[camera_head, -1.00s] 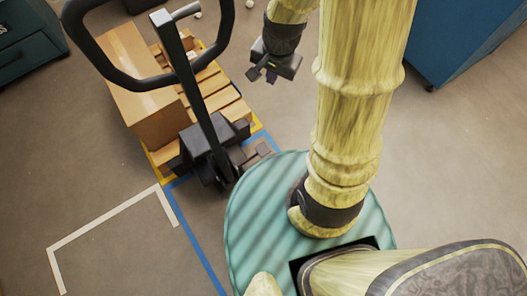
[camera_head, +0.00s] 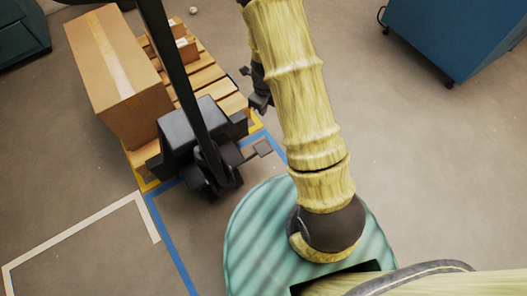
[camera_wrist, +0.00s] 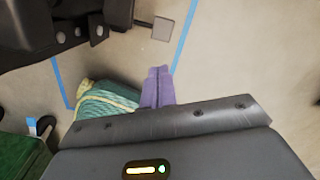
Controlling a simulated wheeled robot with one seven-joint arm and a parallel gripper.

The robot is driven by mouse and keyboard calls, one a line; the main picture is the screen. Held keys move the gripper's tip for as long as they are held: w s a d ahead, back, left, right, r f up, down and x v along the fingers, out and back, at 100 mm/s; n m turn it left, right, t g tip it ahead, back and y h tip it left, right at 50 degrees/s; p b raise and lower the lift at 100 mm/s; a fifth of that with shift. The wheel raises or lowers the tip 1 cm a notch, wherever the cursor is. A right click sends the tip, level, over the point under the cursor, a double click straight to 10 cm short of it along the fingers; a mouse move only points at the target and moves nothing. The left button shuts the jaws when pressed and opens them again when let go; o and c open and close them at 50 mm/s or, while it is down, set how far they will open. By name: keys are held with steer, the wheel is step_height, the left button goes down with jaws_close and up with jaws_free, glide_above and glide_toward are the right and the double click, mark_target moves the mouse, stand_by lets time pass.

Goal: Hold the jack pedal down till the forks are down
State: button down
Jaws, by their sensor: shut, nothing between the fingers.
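The pallet jack (camera_head: 190,137) stands left of my base, with its black handle post (camera_head: 172,55) rising out of the top of the head view. Its small grey pedal (camera_head: 263,148) sticks out to the right of the jack's body. The wrist view also shows the pedal (camera_wrist: 163,28) near the top. My gripper (camera_head: 260,99) is partly hidden behind my arm, above and apart from the pedal in the picture. Its purple fingers (camera_wrist: 158,74) are shut and empty, with floor visible between them and the pedal. The forks are hidden under the load, so their height cannot be told.
A wooden pallet (camera_head: 205,75) carries a large cardboard box (camera_head: 115,75) and smaller ones. Blue tape (camera_head: 168,228) and white tape (camera_head: 75,230) mark the floor. A blue cabinet (camera_head: 455,40) stands at upper right. The floor right of my arm is clear.

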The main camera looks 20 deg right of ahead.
mark_target(264, 147)
step_height(264, 147, down, 13)
steer(key=w+m+b, duration=0.1)
steer(key=m+b, duration=0.4)
steer(key=shift+d, duration=0.25)
step_height(264, 147, down, 14)
steer(key=b, duration=0.9)
